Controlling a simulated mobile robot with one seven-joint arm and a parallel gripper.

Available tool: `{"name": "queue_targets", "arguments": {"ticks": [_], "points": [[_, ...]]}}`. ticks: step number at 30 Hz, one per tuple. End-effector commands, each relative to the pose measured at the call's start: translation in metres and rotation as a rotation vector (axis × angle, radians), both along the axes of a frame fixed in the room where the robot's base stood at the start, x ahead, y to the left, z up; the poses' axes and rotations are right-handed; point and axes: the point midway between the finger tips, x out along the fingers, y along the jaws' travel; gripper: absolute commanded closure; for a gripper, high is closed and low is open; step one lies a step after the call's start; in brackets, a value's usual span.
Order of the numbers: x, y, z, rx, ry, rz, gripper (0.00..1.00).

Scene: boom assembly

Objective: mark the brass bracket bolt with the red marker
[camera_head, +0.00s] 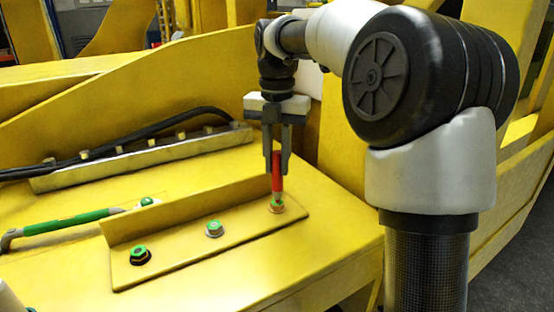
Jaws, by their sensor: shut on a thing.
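My gripper (277,170) points straight down over the bracket, its fingers shut on the red marker (277,184). The marker is upright, and its lower end is at the brass bolt (278,208) at the right end of the yellow bracket (180,258). It looks to be on or just over the bolt's head; I cannot tell whether they touch. A silver bolt (214,230) is in the middle and a dark bolt (140,257) at the left; both have green on top.
A green-handled tool (75,222) lies left of the bracket. A ribbed metal strip (145,157) with black hoses (110,146) runs behind it. The bracket's raised back edge (185,208) stands behind the bolts. The yellow surface in front of the bracket is clear.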

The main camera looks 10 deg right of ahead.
Motion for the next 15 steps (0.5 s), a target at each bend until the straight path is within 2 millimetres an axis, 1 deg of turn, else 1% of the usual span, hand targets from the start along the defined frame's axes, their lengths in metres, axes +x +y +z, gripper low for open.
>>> {"name": "queue_targets", "arguments": {"ticks": [11,15], "points": [[0.0001,0.0,0.0004,-0.001,-0.001,0.0,1.0],[0.0001,0.0,0.0046,-0.001,-0.001,0.0,1.0]]}}
